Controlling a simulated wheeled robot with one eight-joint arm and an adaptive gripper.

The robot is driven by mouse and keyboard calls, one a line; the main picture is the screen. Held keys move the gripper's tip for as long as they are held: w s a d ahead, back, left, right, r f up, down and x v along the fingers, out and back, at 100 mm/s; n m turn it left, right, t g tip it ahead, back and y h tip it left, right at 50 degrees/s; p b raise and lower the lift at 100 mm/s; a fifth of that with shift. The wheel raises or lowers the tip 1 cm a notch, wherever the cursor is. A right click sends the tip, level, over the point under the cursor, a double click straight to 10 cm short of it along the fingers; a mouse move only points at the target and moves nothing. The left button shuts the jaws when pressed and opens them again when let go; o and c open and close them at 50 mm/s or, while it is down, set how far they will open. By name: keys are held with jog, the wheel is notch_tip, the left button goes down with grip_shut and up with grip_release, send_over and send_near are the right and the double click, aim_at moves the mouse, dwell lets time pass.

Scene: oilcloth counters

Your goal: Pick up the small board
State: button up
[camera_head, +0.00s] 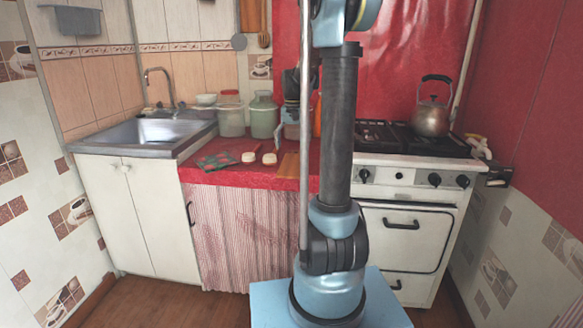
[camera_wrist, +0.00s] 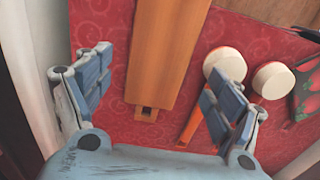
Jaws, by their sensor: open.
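The small board (camera_wrist: 166,50) is a plain wooden plank lying on the red counter cloth. In the wrist view its near end has a dark notch or hole, and its far end runs out of the frame. My gripper (camera_wrist: 160,64) is open and empty, with one blue finger on each side of the board. Gaps of red cloth show between the board and both fingers. In the head view the board (camera_head: 289,166) lies near the counter's front edge, partly hidden by my arm. The gripper is mostly hidden there.
Two cream-headed utensils (camera_wrist: 224,66) lie right of the board in the wrist view, one with an orange handle close to the right finger. A dark patterned cloth (camera_head: 216,160) lies beyond them. Jars (camera_head: 263,118) stand behind; a stove (camera_head: 407,165) is on the right.

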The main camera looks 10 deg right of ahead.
aim_at(292, 163)
jog(key=shift+s+a+f, duration=0.1)
jog(key=shift+s+f, duration=0.05)
jog(key=shift+f, duration=2.95)
jog(key=c, duration=0.9)
